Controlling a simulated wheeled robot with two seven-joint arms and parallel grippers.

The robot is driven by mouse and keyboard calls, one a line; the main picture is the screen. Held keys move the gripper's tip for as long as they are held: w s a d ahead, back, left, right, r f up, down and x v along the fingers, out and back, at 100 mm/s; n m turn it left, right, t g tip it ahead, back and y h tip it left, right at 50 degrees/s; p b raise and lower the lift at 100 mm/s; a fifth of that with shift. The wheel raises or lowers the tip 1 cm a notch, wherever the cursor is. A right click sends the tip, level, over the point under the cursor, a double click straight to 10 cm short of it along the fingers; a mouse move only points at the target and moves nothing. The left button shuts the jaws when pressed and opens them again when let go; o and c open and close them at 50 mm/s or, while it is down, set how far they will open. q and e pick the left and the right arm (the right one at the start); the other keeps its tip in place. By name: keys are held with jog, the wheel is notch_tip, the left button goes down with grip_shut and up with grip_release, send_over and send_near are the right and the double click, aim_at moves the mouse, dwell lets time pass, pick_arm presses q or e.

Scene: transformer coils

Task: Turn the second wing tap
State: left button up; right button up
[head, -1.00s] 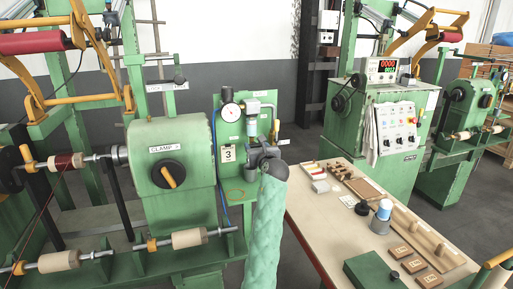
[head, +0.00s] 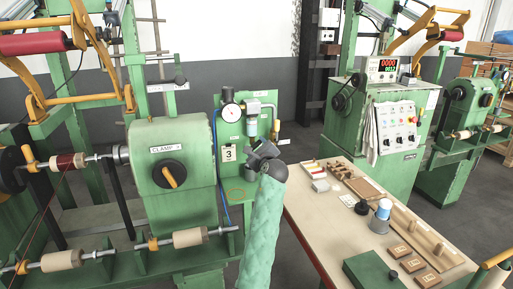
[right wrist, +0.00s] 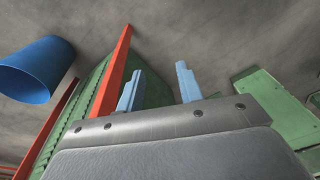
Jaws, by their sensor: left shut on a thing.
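My left gripper (head: 259,155) is in front of the lower right part of the green panel (head: 230,178) in the head view, at the end of my green-sleeved arm. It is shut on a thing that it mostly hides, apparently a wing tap. A yellow handle (head: 276,126) shows just above it on the panel's right side. A round gauge (head: 231,112), a filter unit (head: 254,108) and a card with a 3 (head: 229,153) are on the panel. My right gripper (right wrist: 158,88) shows only in the right wrist view, with its two blue fingers apart and nothing between them.
A workbench (head: 310,205) with blocks and a green box (head: 373,272) is at right. The right wrist view shows a blue cylinder (right wrist: 38,70) and a red bar (right wrist: 112,72) near the gripper.

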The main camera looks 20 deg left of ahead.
pick_arm(q)
jog(key=shift+f+n, duration=0.15)
jog(key=shift+n, duration=0.35)
jog(key=n+b, duration=0.1)
jog(key=n, duration=0.1)
jog(key=n+b, duration=0.1)
jog(key=n, duration=0.2)
jog(key=n+b, duration=0.1)
jog(key=n, duration=0.2)
jog(key=shift+f, duration=0.25)
jog(key=shift+n+b, duration=0.3)
jog(key=shift+b, duration=0.1)
jog(key=shift+n, duration=0.5)
pick_arm(e)
notch_tip(320, 180, up, 14)
jog(key=s, duration=0.2)
jog(key=shift+a+r, duration=0.15)
jog(key=shift+a, duration=0.1)
pick_arm(q)
jog(key=o, duration=1)
jog(key=shift+r, duration=0.1)
jog(key=shift+s, duration=0.1)
